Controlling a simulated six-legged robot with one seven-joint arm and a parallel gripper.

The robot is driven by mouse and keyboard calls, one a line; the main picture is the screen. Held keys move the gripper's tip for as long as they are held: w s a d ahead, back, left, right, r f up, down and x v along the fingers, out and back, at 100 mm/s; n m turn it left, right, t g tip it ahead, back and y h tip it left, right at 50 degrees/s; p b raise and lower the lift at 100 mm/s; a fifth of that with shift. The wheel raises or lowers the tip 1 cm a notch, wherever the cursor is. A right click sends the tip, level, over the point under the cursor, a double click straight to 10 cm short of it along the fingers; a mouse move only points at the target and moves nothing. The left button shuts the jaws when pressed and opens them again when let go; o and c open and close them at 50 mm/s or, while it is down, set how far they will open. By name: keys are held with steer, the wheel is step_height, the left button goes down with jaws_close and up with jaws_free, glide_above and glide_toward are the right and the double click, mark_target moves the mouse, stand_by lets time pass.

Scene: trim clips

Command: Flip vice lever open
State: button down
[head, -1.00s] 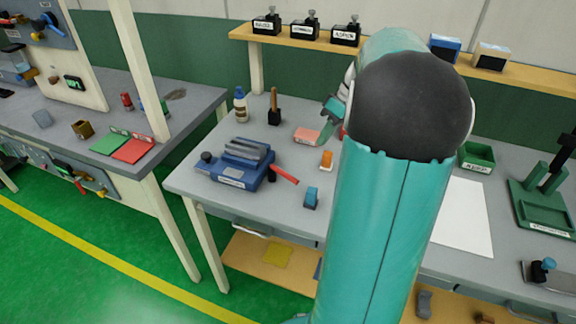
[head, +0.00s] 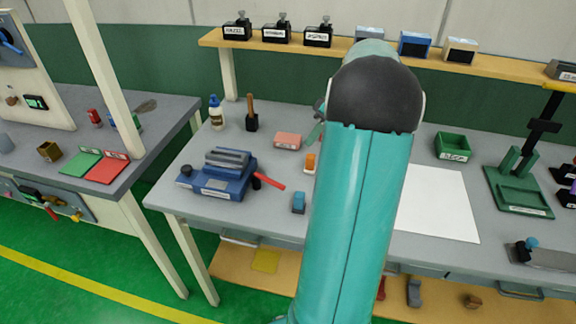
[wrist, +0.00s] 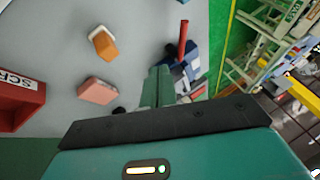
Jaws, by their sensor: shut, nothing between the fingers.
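The blue vice (head: 215,186) sits at the left front of the grey workbench. Its red lever (head: 268,181) sticks out from its right side, slanting toward the front right. In the wrist view the lever (wrist: 183,40) stands beyond my gripper (wrist: 158,86), and the dark blue vice (wrist: 190,62) is partly hidden behind the gripper's fingers. My gripper is shut and empty, apart from the lever as far as I can tell. In the head view my arm hides most of the gripper, with only a bit of it showing near the pink block.
A pink block (head: 288,141), an orange block (head: 310,163) and a blue block (head: 298,203) lie right of the vice. A glue bottle (head: 216,113) and a wooden-handled tool (head: 251,115) stand behind it. A red bin (wrist: 20,100) shows in the wrist view.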

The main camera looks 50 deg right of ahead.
steer(key=x, duration=1)
steer(key=a, duration=0.2)
steer(key=shift+s+a+f, duration=0.15)
steer(key=shift+s+a, duration=0.1)
steer(key=shift+s+a+f, duration=0.1)
steer(key=shift+a+f, duration=0.05)
steer(key=shift+a, duration=0.5)
